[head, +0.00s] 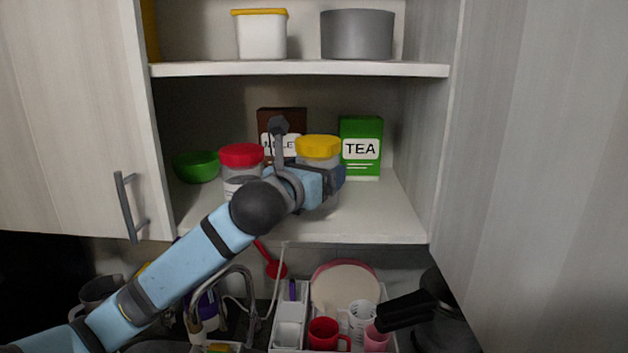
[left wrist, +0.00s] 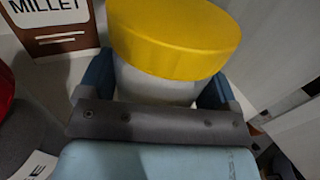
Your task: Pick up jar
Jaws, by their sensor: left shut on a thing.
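A clear jar with a yellow lid (head: 318,147) stands upright at the lower cupboard shelf; its body is mostly hidden behind my gripper. My left gripper (head: 330,180) is shut on this jar, with a finger on each side of its body below the lid. In the left wrist view the yellow lid (left wrist: 175,38) fills the upper middle, between the blue fingers of my gripper (left wrist: 155,88). A second jar with a red lid (head: 241,155) and a white label stands to the left, partly hidden by my arm. I cannot tell whether the yellow-lidded jar touches the shelf. My right gripper is not in view.
A green tea box (head: 361,147) and a brown millet box (head: 283,122) stand behind. A green bowl (head: 197,166) is at the left. The upper shelf (head: 300,69) is close above. Crockery, including a red mug (head: 323,333), sits below the cupboard.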

